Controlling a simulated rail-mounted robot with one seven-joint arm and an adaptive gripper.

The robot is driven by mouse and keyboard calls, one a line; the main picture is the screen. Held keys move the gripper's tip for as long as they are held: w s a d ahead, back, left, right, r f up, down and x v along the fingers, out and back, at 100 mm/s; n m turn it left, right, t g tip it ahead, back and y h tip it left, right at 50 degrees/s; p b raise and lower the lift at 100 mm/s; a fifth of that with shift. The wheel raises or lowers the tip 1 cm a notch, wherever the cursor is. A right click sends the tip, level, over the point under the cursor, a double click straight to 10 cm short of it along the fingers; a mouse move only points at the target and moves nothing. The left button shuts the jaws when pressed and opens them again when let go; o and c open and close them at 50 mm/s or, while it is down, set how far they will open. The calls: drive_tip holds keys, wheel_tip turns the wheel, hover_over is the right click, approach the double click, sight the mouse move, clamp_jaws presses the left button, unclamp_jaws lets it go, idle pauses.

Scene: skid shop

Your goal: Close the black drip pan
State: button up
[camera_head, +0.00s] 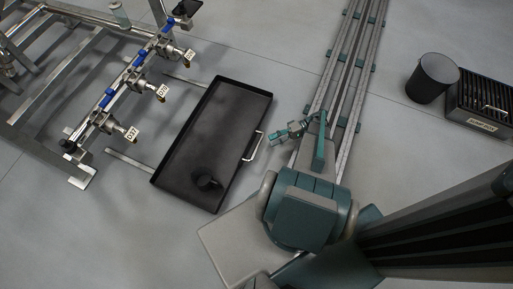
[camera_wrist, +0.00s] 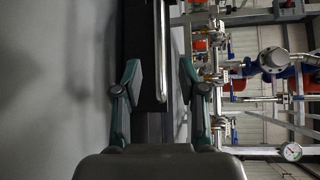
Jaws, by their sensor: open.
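The black drip pan (camera_head: 218,125) is a shallow rectangular tray, pulled out to the right of the metal skid on two rails. Its silver bar handle (camera_head: 253,146) is on its right side. My gripper (camera_head: 279,136) is open just right of the handle, apparently a little apart from it. In the wrist view my gripper (camera_wrist: 158,78) has its fingers spread on either side of the pan's dark front edge (camera_wrist: 138,40). The handle (camera_wrist: 157,45) runs lengthwise between and beyond the fingers. Whether anything touches is unclear.
The skid (camera_head: 110,90) at the left carries several tagged valves. A black bin (camera_head: 432,78) and a slotted black crate (camera_head: 484,100) stand at the right, beyond the floor rail (camera_head: 345,70).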

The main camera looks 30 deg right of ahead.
sight(257, 147)
drive_tip(key=b+x, duration=0.2)
drive_tip(key=x, duration=0.7)
drive_tip(key=shift+b, duration=0.4)
clamp_jaws()
